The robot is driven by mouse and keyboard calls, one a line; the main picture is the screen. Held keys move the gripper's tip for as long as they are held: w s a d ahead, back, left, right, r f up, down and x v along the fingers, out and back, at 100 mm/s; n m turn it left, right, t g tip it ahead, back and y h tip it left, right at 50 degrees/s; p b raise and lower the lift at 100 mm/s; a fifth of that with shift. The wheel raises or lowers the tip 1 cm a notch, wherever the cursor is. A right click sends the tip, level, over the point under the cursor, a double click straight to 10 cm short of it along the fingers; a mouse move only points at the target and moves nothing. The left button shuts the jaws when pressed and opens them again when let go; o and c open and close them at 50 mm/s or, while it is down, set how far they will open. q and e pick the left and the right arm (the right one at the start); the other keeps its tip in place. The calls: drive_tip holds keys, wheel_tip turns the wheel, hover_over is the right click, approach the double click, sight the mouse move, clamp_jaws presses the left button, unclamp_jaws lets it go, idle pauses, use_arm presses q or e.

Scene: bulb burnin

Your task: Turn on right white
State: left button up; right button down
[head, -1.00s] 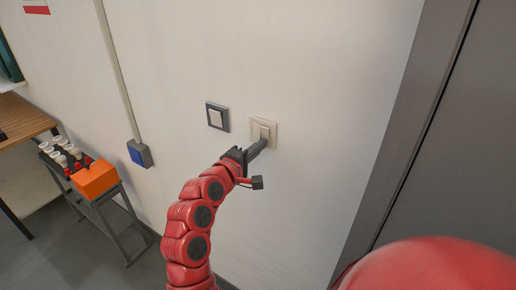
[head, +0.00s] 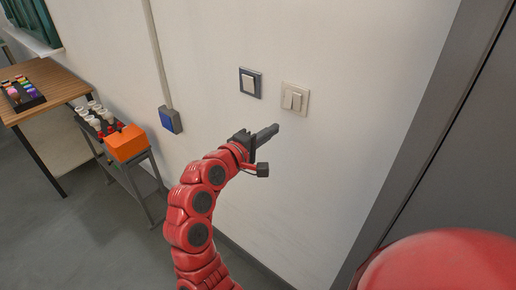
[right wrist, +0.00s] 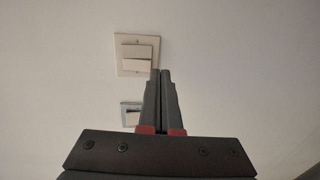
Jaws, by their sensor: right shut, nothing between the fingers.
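The white switch plate (head: 295,99) is on the wall, with two white rockers side by side; its right rocker (head: 298,103) is uncovered. In the right wrist view the plate (right wrist: 120,45) shows turned, with the rockers one above the other and seemingly at different tilts. My right gripper (head: 274,131) is shut and empty, below and left of the plate in the head view, apart from it. Its closed fingertips (right wrist: 161,72) show just beside the plate in the right wrist view. My left gripper is not in view.
A dark-framed switch (head: 250,83) is left of the white one. A blue-faced wall box (head: 170,120) sits further left. A small stand (head: 150,160) holds an orange box (head: 127,143) and several bulbs. A grey door frame (head: 425,130) is on the right.

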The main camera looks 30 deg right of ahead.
drive_tip(key=v, duration=0.1)
drive_tip(key=b+v, duration=0.1)
drive_tip(key=v, duration=0.3)
drive_tip(key=shift+s+a+f, duration=0.15)
drive_tip(key=shift+s+f, duration=0.05)
drive_tip(key=shift+f, duration=0.1)
